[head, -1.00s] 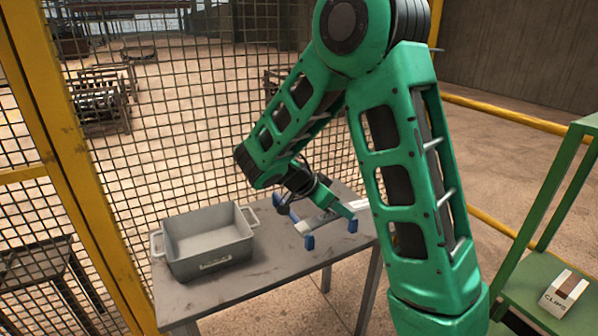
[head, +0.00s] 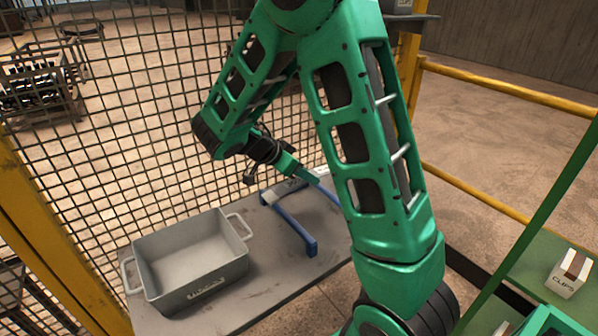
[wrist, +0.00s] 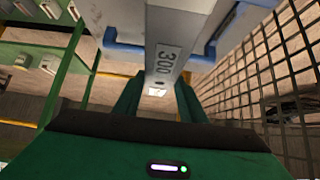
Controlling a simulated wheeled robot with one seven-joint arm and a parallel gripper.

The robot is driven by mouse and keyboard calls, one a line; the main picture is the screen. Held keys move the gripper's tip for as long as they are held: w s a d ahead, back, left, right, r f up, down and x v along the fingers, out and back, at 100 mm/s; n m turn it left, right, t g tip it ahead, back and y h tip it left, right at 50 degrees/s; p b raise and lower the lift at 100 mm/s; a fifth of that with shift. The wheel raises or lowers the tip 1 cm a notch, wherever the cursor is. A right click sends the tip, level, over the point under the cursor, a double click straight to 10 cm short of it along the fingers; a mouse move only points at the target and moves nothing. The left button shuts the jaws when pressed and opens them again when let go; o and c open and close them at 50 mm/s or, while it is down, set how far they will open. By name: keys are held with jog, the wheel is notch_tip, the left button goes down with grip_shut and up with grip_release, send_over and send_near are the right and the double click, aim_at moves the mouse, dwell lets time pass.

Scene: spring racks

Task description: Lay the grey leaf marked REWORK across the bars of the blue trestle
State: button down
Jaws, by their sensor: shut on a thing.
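The blue trestle (head: 297,229) stands on the grey table, its two bars running toward the front right in the head view. My gripper (head: 308,181) is over its back part, shut on a grey leaf (head: 283,189). The leaf spans from one bar toward the other; I cannot tell whether it rests on them or hangs just above. In the wrist view the leaf (wrist: 166,25) runs from between my green fingers (wrist: 158,88), with blue trestle parts (wrist: 126,49) on both sides. Its label looks like an upside-down "300"; I cannot read REWORK on it.
Wire mesh (head: 120,165) closes off the back. A green shelf (head: 535,262) at right carries a CLIPS box (head: 568,274).

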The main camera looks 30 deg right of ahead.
aim_at(284, 188)
jog(key=shift+a, duration=0.1)
jog(key=shift+a+r, duration=0.1)
jog(key=shift+a, duration=0.05)
notch_tip(284, 188, down, 7)
dwell(0.8)
jog(key=shift+f, duration=0.85)
dwell(0.8)
jog(key=c, duration=1)
grip_release()
jog(key=shift+c, duration=0.2)
jog(key=shift+f, duration=0.1)
jog(key=v, duration=1)
jog(key=shift+a+r, duration=0.25)
